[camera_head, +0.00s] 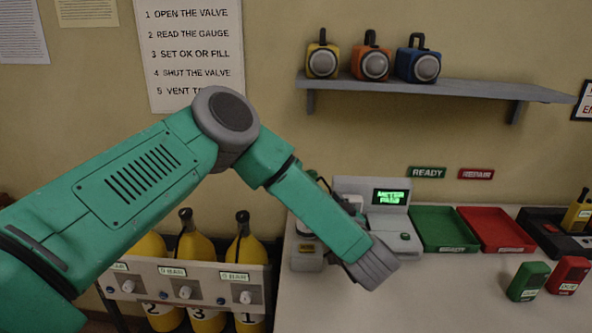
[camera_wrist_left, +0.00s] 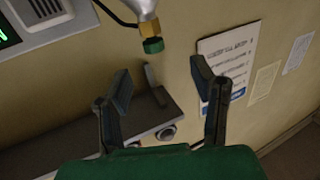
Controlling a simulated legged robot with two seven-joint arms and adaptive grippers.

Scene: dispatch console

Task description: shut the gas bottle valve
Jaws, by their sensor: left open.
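In the left wrist view a silvery bottle neck (camera_wrist_left: 140,8) comes down from the top edge, with a brass fitting and a green valve knob (camera_wrist_left: 152,45). A dark hose runs to the fitting. My left gripper (camera_wrist_left: 160,75) is open and empty. The knob shows above the gap between its fingertips, with no finger seen touching it. In the head view the left gripper (camera_head: 373,264) is over the front of the pale table, and my arm hides the bottle valve there. Whether the valve is open or shut cannot be told. My right gripper is not in view.
A meter box with a green-lit screen (camera_head: 389,197) stands behind the gripper. A green tray (camera_head: 443,212) and a red tray (camera_head: 495,213) lie to its right. Yellow bottles (camera_head: 252,252) stand in a rack at lower left. A wall shelf (camera_head: 440,88) holds three devices.

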